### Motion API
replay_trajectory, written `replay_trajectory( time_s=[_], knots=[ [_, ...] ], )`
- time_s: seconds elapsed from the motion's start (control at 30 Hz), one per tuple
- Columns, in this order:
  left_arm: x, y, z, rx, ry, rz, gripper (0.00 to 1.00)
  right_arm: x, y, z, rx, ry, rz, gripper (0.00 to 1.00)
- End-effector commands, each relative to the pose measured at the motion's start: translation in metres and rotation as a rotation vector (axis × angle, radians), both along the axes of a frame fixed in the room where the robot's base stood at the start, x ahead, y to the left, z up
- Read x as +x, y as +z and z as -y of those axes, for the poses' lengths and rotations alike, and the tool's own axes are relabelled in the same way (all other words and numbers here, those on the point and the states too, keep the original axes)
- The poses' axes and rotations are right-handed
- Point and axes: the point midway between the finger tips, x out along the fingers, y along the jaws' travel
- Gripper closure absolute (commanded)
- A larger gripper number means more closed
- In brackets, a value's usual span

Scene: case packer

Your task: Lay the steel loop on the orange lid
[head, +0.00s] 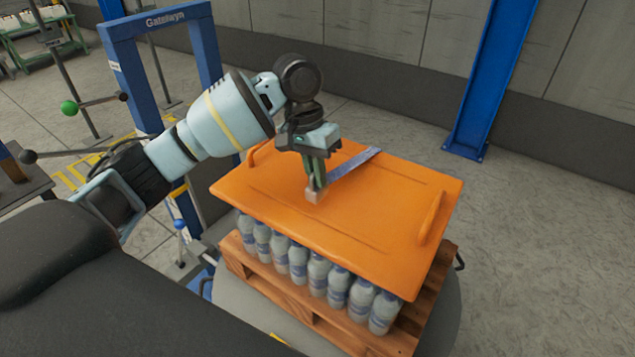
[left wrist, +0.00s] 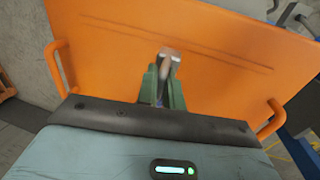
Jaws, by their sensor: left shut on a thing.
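The orange lid (head: 400,210) lies flat on top of rows of bottles and also fills much of the left wrist view (left wrist: 110,45). My left gripper (head: 315,178) points down over the lid's middle, shut on what looks like the steel loop (head: 356,163). A blue-grey strip of it runs from the fingers toward the far edge, close above or touching the lid; I cannot tell which. A pale end shows just below the fingertips. In the left wrist view, a small grey part of the loop (left wrist: 175,60) shows between the green fingers (left wrist: 164,85). My right gripper is not in view.
The lid has a raised handle (head: 432,217) at the right and another (head: 262,150) at the left. Below are bottles (head: 318,275) on a wooden pallet (head: 290,300). A blue post (head: 480,90) stands behind right, a blue frame (head: 120,60) behind left.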

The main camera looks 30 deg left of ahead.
Motion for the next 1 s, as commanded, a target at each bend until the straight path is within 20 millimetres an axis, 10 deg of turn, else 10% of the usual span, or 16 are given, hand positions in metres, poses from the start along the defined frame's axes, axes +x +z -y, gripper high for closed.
replay_trajectory(
  time_s=[0.77, 1.0],
  knots=[
    [0.008, -0.037, -0.001, 0.0, 0.0, 0.004, 1.0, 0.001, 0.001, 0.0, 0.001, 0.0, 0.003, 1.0],
    [0.008, -0.038, -0.001, 0.001, 0.0, 0.003, 0.7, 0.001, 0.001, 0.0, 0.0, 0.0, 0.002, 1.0]
  ],
)
